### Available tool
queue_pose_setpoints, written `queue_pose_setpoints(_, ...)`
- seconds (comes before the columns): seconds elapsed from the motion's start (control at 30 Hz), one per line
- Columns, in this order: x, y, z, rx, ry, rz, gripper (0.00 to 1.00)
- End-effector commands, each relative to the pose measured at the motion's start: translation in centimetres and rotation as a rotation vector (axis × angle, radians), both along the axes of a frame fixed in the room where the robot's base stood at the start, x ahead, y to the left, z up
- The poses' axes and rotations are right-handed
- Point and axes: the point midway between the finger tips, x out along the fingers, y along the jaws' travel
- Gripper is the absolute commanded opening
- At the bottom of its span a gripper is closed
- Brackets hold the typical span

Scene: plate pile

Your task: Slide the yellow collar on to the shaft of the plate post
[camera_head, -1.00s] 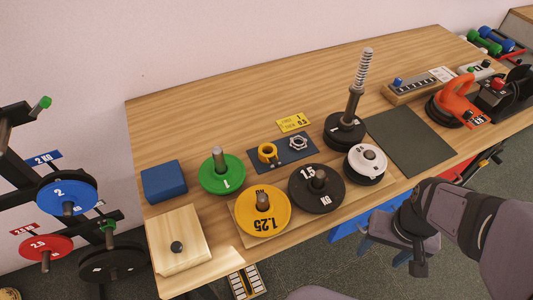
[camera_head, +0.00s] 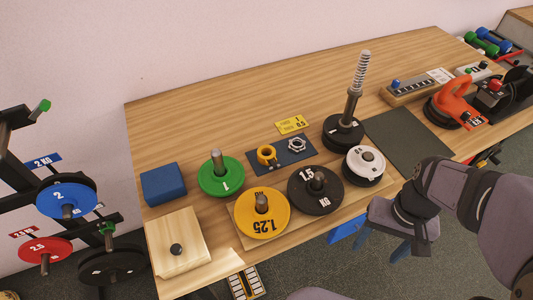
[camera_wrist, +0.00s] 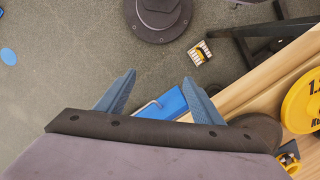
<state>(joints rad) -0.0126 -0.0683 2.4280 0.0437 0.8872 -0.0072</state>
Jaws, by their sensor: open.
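The yellow collar (camera_head: 266,154) lies on a dark mat (camera_head: 282,168) in the middle of the bench, beside a silver hex nut-like collar (camera_head: 297,144). The plate post (camera_head: 354,93) stands upright to the right of the mat, with a spring round its upper part and a black plate (camera_head: 343,134) at its foot. My gripper (camera_head: 385,245) is off the front edge of the bench, well apart from the collar and post. In the wrist view its two blue fingers (camera_wrist: 158,98) are spread, with nothing between them but floor and a blue object (camera_wrist: 165,105) beyond.
A yellow 1.25 plate (camera_head: 262,214), a black 1.5 plate (camera_head: 315,190) and a white-topped stack (camera_head: 365,164) stand along the front. A green plate (camera_head: 221,177) and blue block (camera_head: 163,184) are left. A dark pad (camera_head: 410,140) lies right.

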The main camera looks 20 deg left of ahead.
Motion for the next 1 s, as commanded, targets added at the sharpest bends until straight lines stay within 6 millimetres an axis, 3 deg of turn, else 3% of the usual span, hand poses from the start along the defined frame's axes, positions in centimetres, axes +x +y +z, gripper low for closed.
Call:
queue_pose_setpoints(0.17,4.8,3.2,4.8,0.037,0.037,0.030,0.61)
queue_pose_setpoints(0.27,9.2,6.2,7.7,0.047,-0.016,0.069,0.61)
queue_pose_setpoints(0.5,18.1,15.3,14.0,0.095,-0.180,0.160,0.61)
queue_pose_setpoints(0.63,21.4,21.4,17.4,0.133,-0.259,0.214,0.61)
queue_pose_setpoints(0.73,22.3,26.5,18.5,0.149,-0.283,0.277,0.61)
queue_pose_setpoints(0.8,21.6,29.0,17.4,0.132,-0.263,0.330,0.61)
queue_pose_setpoints(1.0,17.7,31.8,12.4,0.046,-0.162,0.468,0.61)
